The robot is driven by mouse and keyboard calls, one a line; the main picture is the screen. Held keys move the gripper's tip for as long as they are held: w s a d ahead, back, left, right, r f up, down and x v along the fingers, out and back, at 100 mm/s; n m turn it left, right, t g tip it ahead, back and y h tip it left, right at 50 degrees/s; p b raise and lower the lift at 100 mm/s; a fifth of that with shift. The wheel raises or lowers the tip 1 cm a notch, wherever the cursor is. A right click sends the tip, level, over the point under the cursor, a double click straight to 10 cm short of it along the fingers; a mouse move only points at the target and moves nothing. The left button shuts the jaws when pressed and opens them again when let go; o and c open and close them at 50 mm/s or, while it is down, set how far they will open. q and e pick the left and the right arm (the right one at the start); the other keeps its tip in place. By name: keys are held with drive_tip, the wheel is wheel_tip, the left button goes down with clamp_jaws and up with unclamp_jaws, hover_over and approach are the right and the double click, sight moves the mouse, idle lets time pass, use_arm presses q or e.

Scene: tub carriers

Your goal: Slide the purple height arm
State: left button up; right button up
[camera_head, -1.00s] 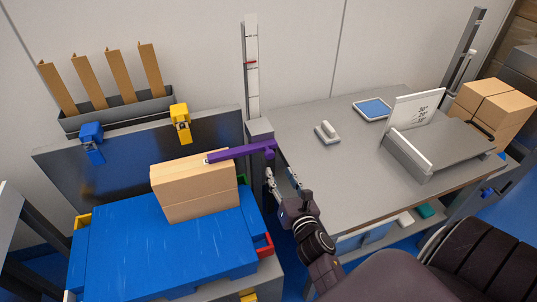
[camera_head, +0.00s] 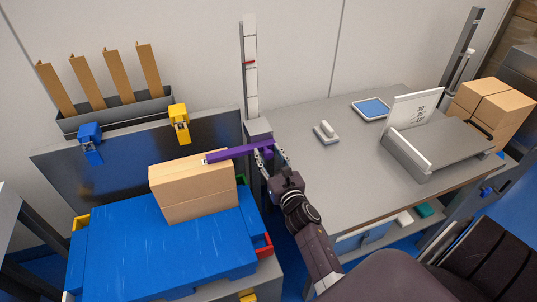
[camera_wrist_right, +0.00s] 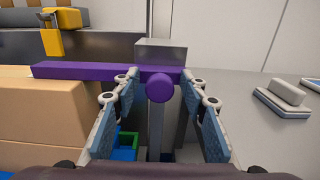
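The purple height arm (camera_head: 240,152) reaches left from the grey post with the white scale (camera_head: 251,70), its left end over the top of a cardboard box (camera_head: 193,191). In the right wrist view the purple arm (camera_wrist_right: 100,71) ends in a round purple knob (camera_wrist_right: 160,88). My right gripper (camera_head: 268,150) is at the arm's right end. In the wrist view its fingers (camera_wrist_right: 158,90) are apart, one on each side of the knob, with gaps visible. My left gripper is not in view.
The box stands on a blue tub (camera_head: 160,245). A grey table (camera_head: 320,180) at right holds a white handheld device (camera_head: 326,132), a blue-screened tablet (camera_head: 371,109) and a grey tray with a sign (camera_head: 440,150). Blue (camera_head: 90,141) and yellow (camera_head: 180,122) clamps sit on the back panel.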

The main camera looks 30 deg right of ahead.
drive_tip(key=shift+c, duration=0.7)
clamp_jaws()
drive_tip(key=shift+r, duration=0.1)
wheel_tip(320, 180, up, 8)
drive_tip(key=p, duration=0.6)
drive_tip(key=shift+w+r, duration=0.1)
drive_tip(key=shift+r, duration=0.05)
drive_tip(key=shift+o, duration=0.7)
unclamp_jaws()
